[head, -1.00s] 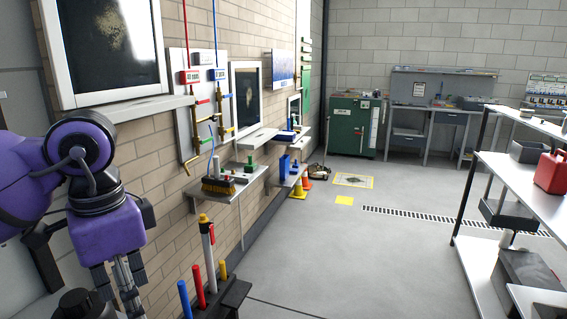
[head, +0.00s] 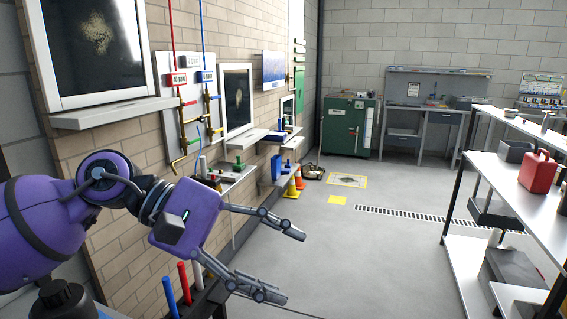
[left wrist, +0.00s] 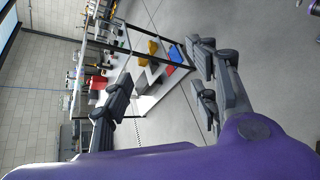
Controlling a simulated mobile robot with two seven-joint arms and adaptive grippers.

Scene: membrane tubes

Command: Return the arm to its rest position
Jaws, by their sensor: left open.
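My left arm, purple and black, comes in from the left in the head view. Its gripper (head: 290,266) points right with its fingers spread wide and nothing between them. It is held over the floor, in front of and to the right of the tube rack. The gripper (left wrist: 160,92) also shows open and empty in the left wrist view. A blue tube (head: 169,296) and a red tube (head: 184,283) stand upright in the rack just left of the lower finger. The rack is partly hidden behind the gripper.
Wall shelves with small items, such as a blue bin (head: 276,167), run along the brick wall behind the arm. Orange and yellow cones (head: 292,187) stand below. A metal shelf unit (head: 463,255) with a red can (head: 537,171) is at right. The middle floor is clear.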

